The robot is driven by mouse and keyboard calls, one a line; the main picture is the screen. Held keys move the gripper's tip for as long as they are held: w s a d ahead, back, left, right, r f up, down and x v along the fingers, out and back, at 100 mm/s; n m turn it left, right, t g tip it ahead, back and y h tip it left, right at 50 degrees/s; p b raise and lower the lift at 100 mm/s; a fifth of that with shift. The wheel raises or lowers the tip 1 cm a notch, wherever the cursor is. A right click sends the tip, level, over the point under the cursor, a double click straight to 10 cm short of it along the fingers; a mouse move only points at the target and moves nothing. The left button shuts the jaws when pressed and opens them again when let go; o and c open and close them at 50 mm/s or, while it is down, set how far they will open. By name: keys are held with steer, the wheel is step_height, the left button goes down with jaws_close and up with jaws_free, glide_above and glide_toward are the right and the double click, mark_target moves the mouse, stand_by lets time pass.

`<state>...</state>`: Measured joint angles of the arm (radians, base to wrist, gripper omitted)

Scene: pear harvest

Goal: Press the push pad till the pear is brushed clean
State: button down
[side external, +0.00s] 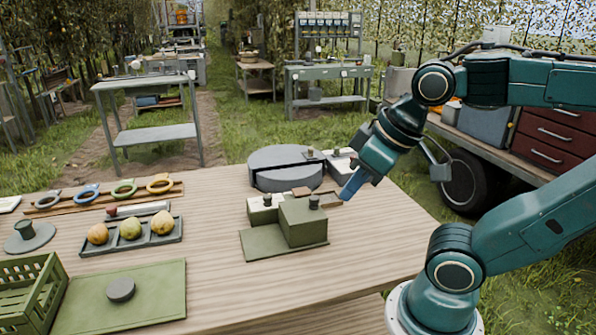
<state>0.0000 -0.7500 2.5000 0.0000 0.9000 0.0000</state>
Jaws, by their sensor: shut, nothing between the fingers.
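My gripper (349,190) is shut and empty. It points down and left, over the right part of the wooden table, just right of an olive green block (304,224) with a dark knob (314,201) on top. I cannot tell which part is the push pad, and no brush is clearly seen. Whether the gripper touches anything is unclear.
A round grey drum (276,158) with a slot stands behind the blocks, with a small white block (341,161) beside it. Coloured rings (123,188) lie on a rack at the left. A green crate (28,290) and green mat (150,290) are at front left. The table's front middle is clear.

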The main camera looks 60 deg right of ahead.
stand_by(0.8)
steer(key=w+d+m, duration=0.2)
steer(key=w+d, duration=0.3)
steer(key=w, duration=0.7)
steer(key=m+t+h, duration=0.1)
steer(key=m+t, duration=0.2)
steer(key=m, duration=0.6)
glide_above(304, 192)
step_height(304, 192, down, 15)
steer(key=shift+f, duration=0.15)
steer(key=shift+f, duration=4.3)
